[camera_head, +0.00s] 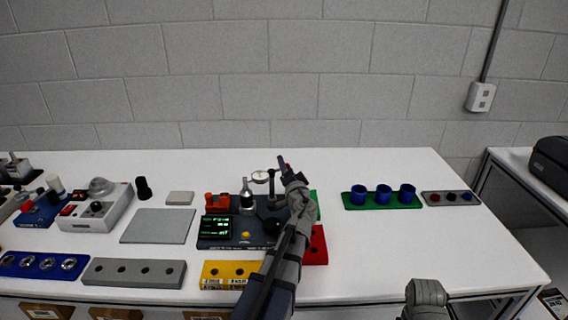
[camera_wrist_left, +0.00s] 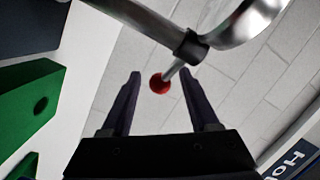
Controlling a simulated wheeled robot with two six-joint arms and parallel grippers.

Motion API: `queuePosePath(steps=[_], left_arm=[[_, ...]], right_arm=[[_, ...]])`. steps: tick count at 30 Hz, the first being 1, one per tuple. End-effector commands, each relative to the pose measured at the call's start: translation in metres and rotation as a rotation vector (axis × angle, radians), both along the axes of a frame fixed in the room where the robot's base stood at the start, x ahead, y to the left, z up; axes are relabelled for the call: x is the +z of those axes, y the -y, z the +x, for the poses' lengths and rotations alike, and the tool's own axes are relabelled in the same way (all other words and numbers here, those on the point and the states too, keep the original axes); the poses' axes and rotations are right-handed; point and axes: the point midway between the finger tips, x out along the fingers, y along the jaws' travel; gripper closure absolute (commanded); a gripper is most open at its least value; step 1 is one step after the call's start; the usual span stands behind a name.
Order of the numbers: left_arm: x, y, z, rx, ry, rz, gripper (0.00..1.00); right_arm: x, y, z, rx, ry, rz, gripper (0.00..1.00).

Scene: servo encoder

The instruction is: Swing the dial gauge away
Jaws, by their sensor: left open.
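The dial gauge (camera_head: 260,176) has a pale round face and sits on a dark stand (camera_head: 271,200) on the dark encoder rig (camera_head: 225,232). My left gripper (camera_head: 284,163) is open, just right of the gauge and its stand. In the left wrist view, a curved metal arm with a black collar (camera_wrist_left: 190,46) crosses the top. A thin rod ending in a red ball (camera_wrist_left: 160,83) comes down from it. The ball appears between the two open fingers of my left gripper (camera_wrist_left: 160,75), with gaps on both sides. Whether it is at fingertip depth is unclear.
A silver cylinder (camera_head: 247,196) and a red-orange block (camera_head: 217,203) stand on the rig. A yellow block (camera_head: 228,274) lies in front, a red block (camera_head: 317,247) right. A green tray (camera_head: 380,203) with blue cups is farther right.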

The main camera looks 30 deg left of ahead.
Motion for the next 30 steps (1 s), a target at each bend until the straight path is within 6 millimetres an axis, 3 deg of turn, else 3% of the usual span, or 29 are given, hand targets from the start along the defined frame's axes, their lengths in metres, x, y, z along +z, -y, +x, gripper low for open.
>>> queuePosePath(steps=[6,15,30], left_arm=[[0.0,-0.021,0.024,0.001,0.0,0.0,0.39],[0.0,-0.023,0.025,0.0,0.0,0.0,0.39],[0.0,-0.023,0.025,0.0,0.0,0.0,0.95]], right_arm=[[0.0,0.0,0.0,0.0,0.0,0.0,0.5],[0.0,0.0,0.0,0.0,0.0,0.0,0.5],[0.0,0.0,0.0,0.0,0.0,0.0,0.5]])
